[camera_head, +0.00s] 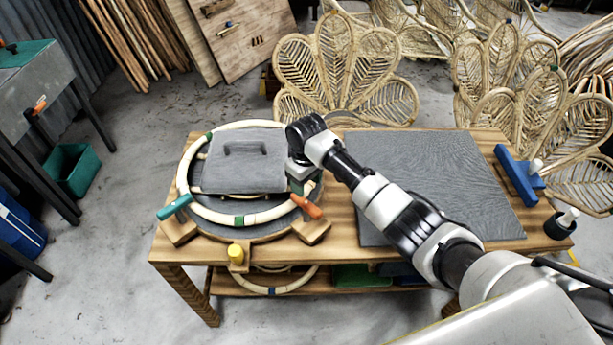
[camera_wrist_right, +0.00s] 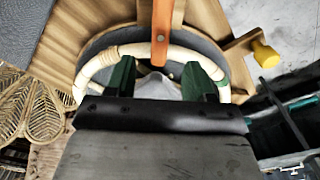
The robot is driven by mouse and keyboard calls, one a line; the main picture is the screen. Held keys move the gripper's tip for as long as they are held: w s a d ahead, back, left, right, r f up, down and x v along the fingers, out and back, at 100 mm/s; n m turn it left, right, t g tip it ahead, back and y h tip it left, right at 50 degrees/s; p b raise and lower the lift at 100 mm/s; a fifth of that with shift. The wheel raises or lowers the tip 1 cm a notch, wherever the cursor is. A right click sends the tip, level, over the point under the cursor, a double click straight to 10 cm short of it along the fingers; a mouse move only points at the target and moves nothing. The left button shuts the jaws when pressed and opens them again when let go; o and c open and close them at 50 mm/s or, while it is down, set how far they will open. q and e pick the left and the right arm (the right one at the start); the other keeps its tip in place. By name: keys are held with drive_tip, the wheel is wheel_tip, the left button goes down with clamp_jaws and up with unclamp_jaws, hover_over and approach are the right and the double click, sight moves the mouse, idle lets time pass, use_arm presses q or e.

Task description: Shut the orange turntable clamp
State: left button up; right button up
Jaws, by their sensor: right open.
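The orange turntable clamp (camera_head: 307,206) sits at the right front of the round turntable (camera_head: 262,233), its lever slanting outward to the lower right. My right gripper (camera_head: 300,184) is just behind the lever's inner end, its tips partly hidden by my wrist. In the right wrist view the gripper (camera_wrist_right: 158,68) is open, with two green fingers spread. The orange lever (camera_wrist_right: 163,42) runs down between and just beyond them; I cannot tell if they touch it. A pale rattan ring (camera_head: 213,211) lies around the turntable. My left gripper is out of sight.
A teal-handled clamp (camera_head: 175,207) points outward at the left front. A yellow knob (camera_head: 235,253) stands at the front edge. The grey mat (camera_head: 430,170) to the right is mostly clear, with a blue tool (camera_head: 518,175) beside it.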

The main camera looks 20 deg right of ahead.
drive_tip(key=shift+r, duration=1.25)
